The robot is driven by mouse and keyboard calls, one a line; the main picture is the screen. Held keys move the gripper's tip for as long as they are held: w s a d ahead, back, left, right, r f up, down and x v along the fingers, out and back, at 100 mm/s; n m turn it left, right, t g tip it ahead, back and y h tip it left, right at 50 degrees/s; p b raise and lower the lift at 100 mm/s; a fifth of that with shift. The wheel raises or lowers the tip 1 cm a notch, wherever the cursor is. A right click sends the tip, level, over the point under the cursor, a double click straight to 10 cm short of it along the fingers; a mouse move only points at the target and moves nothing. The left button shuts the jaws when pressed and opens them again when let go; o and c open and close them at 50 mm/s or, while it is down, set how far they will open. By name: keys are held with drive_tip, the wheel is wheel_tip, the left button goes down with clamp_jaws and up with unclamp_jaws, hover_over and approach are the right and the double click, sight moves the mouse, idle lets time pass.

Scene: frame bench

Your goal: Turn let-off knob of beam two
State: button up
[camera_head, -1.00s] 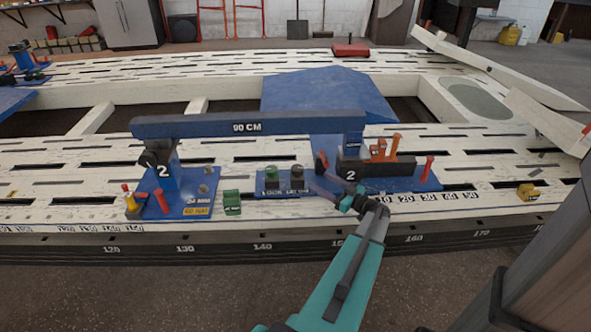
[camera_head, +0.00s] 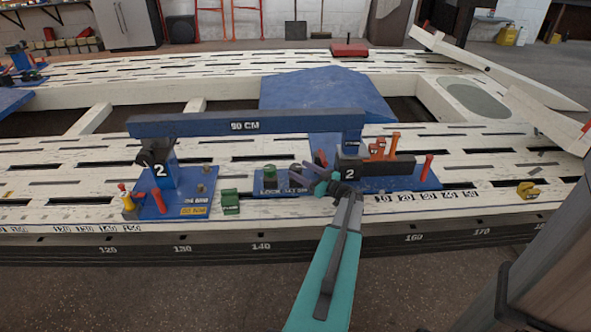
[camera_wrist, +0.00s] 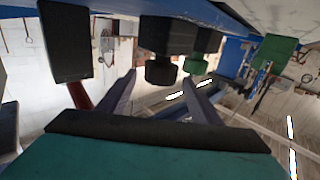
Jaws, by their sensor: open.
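Beam two is a long blue bar (camera_head: 190,127) marked 90 CM, on two blue posts marked 2. At the foot of its right end, a blue plate (camera_head: 262,191) carries a green knob (camera_head: 270,174) and a dark knob beside it, above a small label strip. The gripper is open and holds nothing; contact with the knob cannot be told.
Right of the gripper stand a black block (camera_head: 375,165) with orange parts and a red pin (camera_head: 427,167). A green block (camera_head: 231,202) sits left of the knob plate. A yellow piece (camera_head: 527,190) lies on the white slotted bench (camera_head: 480,207) at right.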

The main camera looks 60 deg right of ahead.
sight(301, 170)
drive_tip(key=shift+w+d, duration=0.15)
drive_tip(key=shift+w, duration=0.65)
drive_tip(key=shift+w+d, duration=0.1)
drive_tip(key=shift+w, duration=0.65)
drive_tip(key=shift+c, duration=0.3)
drive_tip(key=c, duration=1)
drive_tip(key=shift+r, duration=0.1)
